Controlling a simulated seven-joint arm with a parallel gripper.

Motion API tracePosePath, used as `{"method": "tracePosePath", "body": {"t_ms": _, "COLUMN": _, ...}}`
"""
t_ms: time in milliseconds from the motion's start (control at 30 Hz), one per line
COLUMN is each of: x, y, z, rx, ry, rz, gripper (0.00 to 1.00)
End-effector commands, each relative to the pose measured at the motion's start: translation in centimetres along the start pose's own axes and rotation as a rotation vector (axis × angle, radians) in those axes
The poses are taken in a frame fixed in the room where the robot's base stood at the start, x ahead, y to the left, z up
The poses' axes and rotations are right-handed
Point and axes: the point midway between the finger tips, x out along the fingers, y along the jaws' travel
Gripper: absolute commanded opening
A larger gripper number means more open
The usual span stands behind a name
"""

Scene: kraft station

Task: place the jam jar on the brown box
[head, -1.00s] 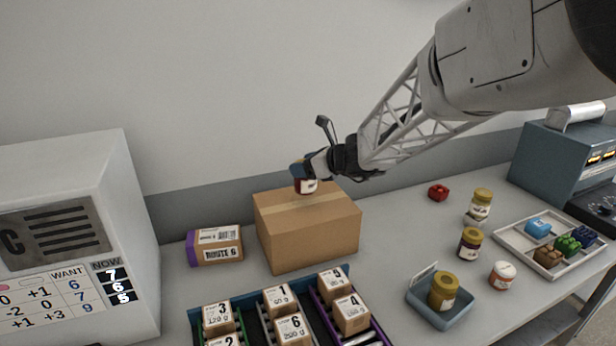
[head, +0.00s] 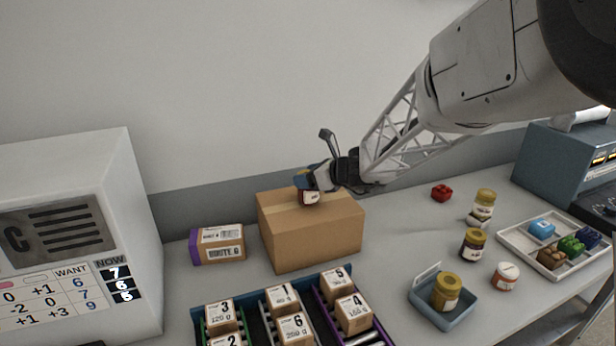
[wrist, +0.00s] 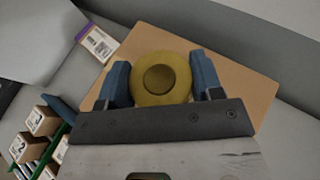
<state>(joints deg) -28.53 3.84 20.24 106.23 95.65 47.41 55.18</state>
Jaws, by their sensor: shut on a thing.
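My gripper (head: 316,182) is shut on a jar (head: 309,198) with a dark red body and a white label. In the wrist view its round yellow lid (wrist: 161,77) sits between the two blue fingers of my gripper (wrist: 163,82). The jar is upright or nearly so, over the top of the brown box (head: 318,237), towards its back edge. The box also shows under the jar in the wrist view (wrist: 240,82). I cannot tell whether the jar's base touches the box top.
A smaller purple-ended carton (head: 218,244) lies left of the box. Racks of numbered small boxes (head: 285,305) stand in front. Several other jars stand at right, one in a blue tray (head: 466,312). A white tray (head: 510,235) holds coloured blocks.

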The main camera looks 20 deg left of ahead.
Motion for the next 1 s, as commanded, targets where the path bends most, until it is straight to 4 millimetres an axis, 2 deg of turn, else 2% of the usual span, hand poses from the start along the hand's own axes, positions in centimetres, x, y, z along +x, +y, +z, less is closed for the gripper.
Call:
{"method": "tracePosePath", "body": {"t_ms": 133, "x": 0.1, "y": 0.0, "z": -0.2, "rx": 0.000, "ry": -0.001, "rz": 0.000, "gripper": 0.25}}
{"method": "tracePosePath", "body": {"t_ms": 167, "x": 0.1, "y": 0.0, "z": -0.3, "rx": 0.001, "ry": 0.000, "rz": 0.000, "gripper": 0.63}}
{"method": "tracePosePath", "body": {"t_ms": 300, "x": 0.1, "y": 0.0, "z": -0.3, "rx": 0.001, "ry": 0.000, "rz": 0.000, "gripper": 0.84}}
{"method": "tracePosePath", "body": {"t_ms": 733, "x": 0.0, "y": 0.0, "z": 0.1, "rx": 0.000, "ry": 0.000, "rz": 0.000, "gripper": 0.85}}
{"method": "tracePosePath", "body": {"t_ms": 1000, "x": -2.3, "y": 0.0, "z": 0.1, "rx": 0.001, "ry": 0.000, "rz": -0.002, "gripper": 0.85}}
